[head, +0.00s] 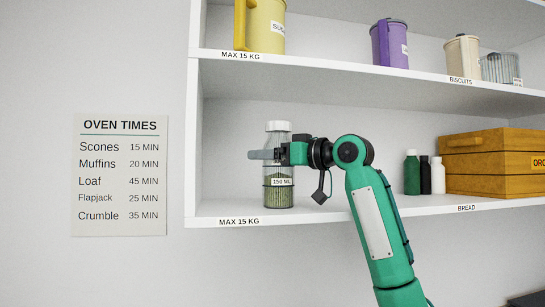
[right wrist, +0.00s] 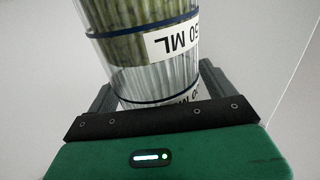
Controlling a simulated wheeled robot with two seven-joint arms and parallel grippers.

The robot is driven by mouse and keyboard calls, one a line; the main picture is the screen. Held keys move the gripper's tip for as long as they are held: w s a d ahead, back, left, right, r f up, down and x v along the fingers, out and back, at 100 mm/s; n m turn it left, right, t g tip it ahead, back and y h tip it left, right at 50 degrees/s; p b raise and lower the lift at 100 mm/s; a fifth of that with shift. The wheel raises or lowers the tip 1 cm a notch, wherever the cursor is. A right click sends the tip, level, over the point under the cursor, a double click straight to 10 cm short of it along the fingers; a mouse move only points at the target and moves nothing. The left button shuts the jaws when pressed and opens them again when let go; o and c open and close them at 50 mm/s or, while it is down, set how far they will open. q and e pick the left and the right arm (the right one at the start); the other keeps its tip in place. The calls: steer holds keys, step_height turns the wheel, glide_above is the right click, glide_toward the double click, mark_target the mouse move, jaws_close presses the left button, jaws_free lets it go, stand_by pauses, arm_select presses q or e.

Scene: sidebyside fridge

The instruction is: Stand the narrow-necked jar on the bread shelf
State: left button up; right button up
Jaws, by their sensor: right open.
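A clear jar (head: 279,196) with a white lid, green contents and a "150 ML" label stands upright at the left end of the lower shelf. This shelf (head: 340,209) carries a "BREAD" label on its front edge, further right. My left gripper is not in view.
Green, black and white bottles (head: 424,174) and a wooden crate (head: 490,185) stand at the right of the lower shelf. The upper shelf (head: 330,69) holds a yellow jug, a purple canister and other containers.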

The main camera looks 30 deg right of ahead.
steer(key=b+v, duration=0.3)
steer(key=v, duration=0.9)
steer(key=shift+r+b, duration=0.15)
steer(key=shift+b, duration=0.25)
